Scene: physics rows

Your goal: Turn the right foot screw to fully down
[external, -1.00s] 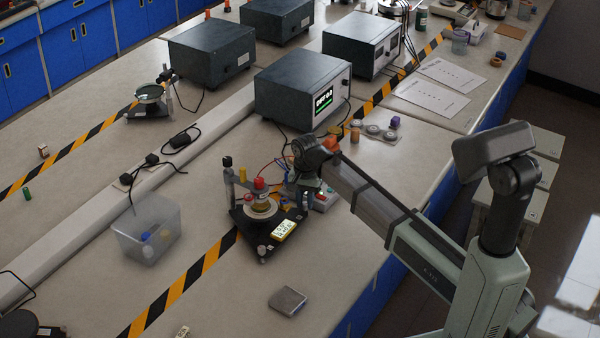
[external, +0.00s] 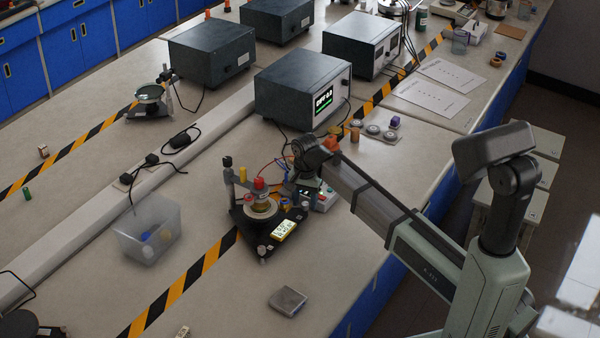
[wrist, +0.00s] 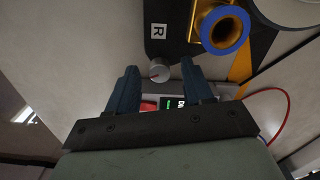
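The right foot screw (wrist: 160,70) is a small grey knob with a red mark on its top. It sits at the corner of a black base plate (wrist: 165,40), near a white "R" label (wrist: 158,31). My gripper (wrist: 157,74) is open, with one dark finger on each side of the knob; I cannot tell whether either finger touches it. In the external view my gripper (external: 299,196) points down at the right rear corner of the three-cornered instrument base (external: 246,228). The knob is hidden there.
A grey box with a red button (wrist: 149,106) and a small display lies just beyond the plate, under my fingers. A brass and blue ring part (wrist: 223,30) rises close by. Cables run beside the instrument. A clear bin (external: 148,232) stands to the left.

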